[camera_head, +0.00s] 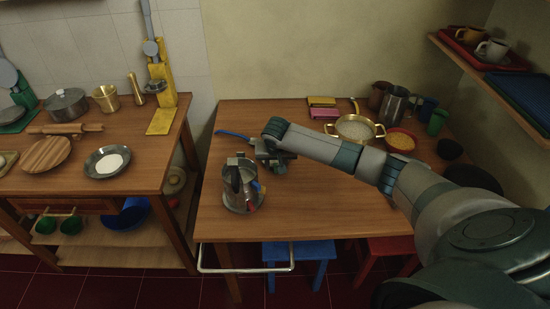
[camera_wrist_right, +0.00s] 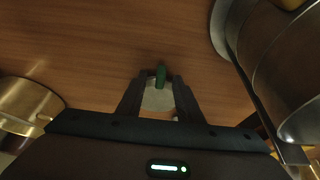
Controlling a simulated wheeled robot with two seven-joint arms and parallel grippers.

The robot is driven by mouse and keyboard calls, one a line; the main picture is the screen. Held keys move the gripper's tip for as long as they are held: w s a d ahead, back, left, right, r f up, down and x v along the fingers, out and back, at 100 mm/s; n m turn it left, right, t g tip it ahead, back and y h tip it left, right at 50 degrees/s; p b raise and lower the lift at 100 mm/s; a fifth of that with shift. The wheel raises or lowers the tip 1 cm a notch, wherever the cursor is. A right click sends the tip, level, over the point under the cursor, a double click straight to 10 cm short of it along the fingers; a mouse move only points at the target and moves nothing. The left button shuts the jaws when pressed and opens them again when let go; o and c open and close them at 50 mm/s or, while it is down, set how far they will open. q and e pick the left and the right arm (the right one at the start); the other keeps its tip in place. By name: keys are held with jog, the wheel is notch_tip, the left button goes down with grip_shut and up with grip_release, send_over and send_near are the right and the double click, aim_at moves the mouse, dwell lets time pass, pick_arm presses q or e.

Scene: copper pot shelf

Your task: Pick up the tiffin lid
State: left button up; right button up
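In the right wrist view a pale round lid with a green knob (camera_wrist_right: 160,75) lies on the wooden table, partly hidden by my gripper; I take it as the tiffin lid. My right gripper (camera_wrist_right: 157,85) is open, with one finger on each side of the lid's middle and visible gaps beside the knob. In the head view my right gripper (camera_head: 268,158) is low over the table and hides most of what is under it. A steel tiffin-like container (camera_head: 238,190) with blue and red parts stands just left of and nearer than the gripper. My left gripper is not in view.
Stacked steel walls (camera_wrist_right: 285,75) are close at the right of the wrist view, and a brassy vessel (camera_wrist_right: 25,105) is at its left. A blue handle (camera_head: 232,134) lies behind the container. A brass pan (camera_head: 355,128) and several cups stand at the table's back right. The table's front middle is clear.

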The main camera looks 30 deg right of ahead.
grip_shut()
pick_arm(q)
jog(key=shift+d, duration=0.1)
pick_arm(e)
jog(key=shift+r, duration=0.15)
